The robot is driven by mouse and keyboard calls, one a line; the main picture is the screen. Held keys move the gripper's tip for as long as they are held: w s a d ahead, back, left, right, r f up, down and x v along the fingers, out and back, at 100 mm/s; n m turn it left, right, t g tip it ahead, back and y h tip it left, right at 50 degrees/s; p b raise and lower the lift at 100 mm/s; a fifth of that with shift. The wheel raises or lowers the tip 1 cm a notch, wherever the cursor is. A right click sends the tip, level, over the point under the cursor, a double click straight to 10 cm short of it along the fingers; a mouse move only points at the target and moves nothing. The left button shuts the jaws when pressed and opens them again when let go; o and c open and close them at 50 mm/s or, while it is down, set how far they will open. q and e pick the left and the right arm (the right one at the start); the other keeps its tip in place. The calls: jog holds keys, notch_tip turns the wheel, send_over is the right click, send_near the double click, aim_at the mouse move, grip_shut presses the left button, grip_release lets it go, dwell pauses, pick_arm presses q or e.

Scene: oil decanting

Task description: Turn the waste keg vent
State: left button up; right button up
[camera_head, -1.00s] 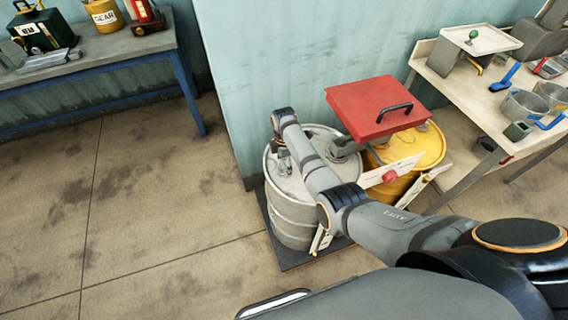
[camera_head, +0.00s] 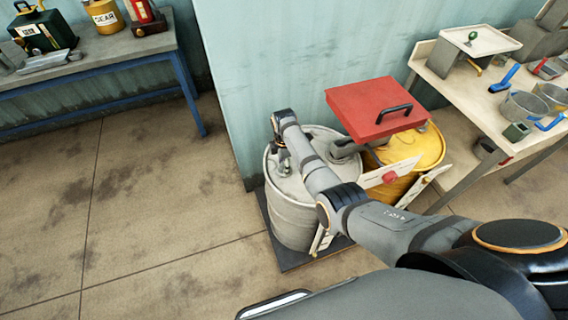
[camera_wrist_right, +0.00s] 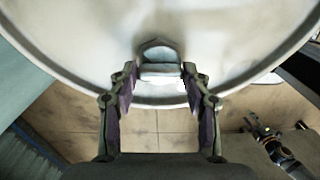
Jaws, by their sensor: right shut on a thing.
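The waste keg (camera_head: 292,220) is a pale grey drum near the centre of the head view, upright on a dark base. Its lid fills the top of the wrist view (camera_wrist_right: 85,45). The vent (camera_wrist_right: 161,53) is a small, light, rounded piece near the lid's rim in the wrist view. My right gripper (camera_wrist_right: 160,72) is shut on it, with one finger on each side. In the head view my right gripper (camera_head: 284,163) points down at the lid, and my wrist partly hides it. My left gripper is not in view.
A yellow drum (camera_head: 428,145) stands close on the right, partly under a red box-like lid (camera_head: 370,105) with a black handle. A workbench (camera_head: 462,88) with pans and tools is at right, and a blue-framed table (camera_head: 110,47) at left. The left floor is clear.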

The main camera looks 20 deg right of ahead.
jog(key=m+p, duration=0.1)
jog(key=m, duration=0.1)
jog(key=shift+r+m+p, duration=0.15)
jog(key=shift+m+p, duration=0.2)
jog(key=shift+m, duration=0.05)
jog(key=m+p, duration=0.1)
jog(key=m, duration=0.3)
jog(key=shift+m, duration=0.3)
jog(key=m+p, duration=0.1)
jog(key=m, duration=0.4)
jog(key=shift+m+p, duration=0.5)
jog(key=shift+m, duration=1.9)
jog(key=o, duration=1.2)
jog(key=shift+c, duration=0.2)
